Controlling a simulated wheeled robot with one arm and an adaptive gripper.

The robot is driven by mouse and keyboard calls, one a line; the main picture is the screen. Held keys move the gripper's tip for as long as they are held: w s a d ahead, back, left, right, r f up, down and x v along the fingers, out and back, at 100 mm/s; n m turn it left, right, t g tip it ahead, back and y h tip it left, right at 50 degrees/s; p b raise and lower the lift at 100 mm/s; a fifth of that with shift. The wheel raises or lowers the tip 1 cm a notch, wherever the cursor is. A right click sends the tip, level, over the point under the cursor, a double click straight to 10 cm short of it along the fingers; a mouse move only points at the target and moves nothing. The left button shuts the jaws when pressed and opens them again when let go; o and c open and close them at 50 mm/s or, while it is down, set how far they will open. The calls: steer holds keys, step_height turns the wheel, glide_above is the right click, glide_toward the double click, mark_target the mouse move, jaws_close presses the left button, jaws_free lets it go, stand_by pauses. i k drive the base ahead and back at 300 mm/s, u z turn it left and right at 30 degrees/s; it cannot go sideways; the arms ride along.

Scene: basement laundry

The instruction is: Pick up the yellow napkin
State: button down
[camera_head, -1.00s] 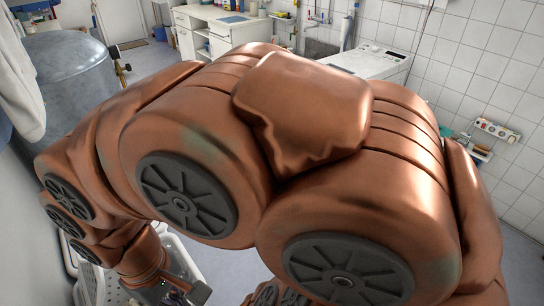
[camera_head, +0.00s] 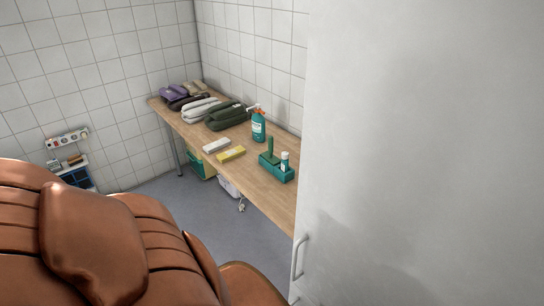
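A small, flat yellow item (camera_head: 231,154), which looks like the folded yellow napkin, lies near the front edge of a long wooden table (camera_head: 266,195). A similar white item (camera_head: 216,145) lies beside it, a little further back. Nothing covers the yellow item. My gripper is outside the view.
A teal caddy (camera_head: 277,167) and a teal spray bottle (camera_head: 258,126) stand near the yellow item. Folded dark cloths (camera_head: 228,116) lie further back. A tall white cabinet (camera_head: 420,130) hides the table's near right end. Grey floor (camera_head: 215,220) is open before the table.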

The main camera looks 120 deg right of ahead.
mark_target(229, 155)
steer(key=z, duration=2.6)
steer(key=i, duration=1.25)
steer(key=z, duration=0.35)
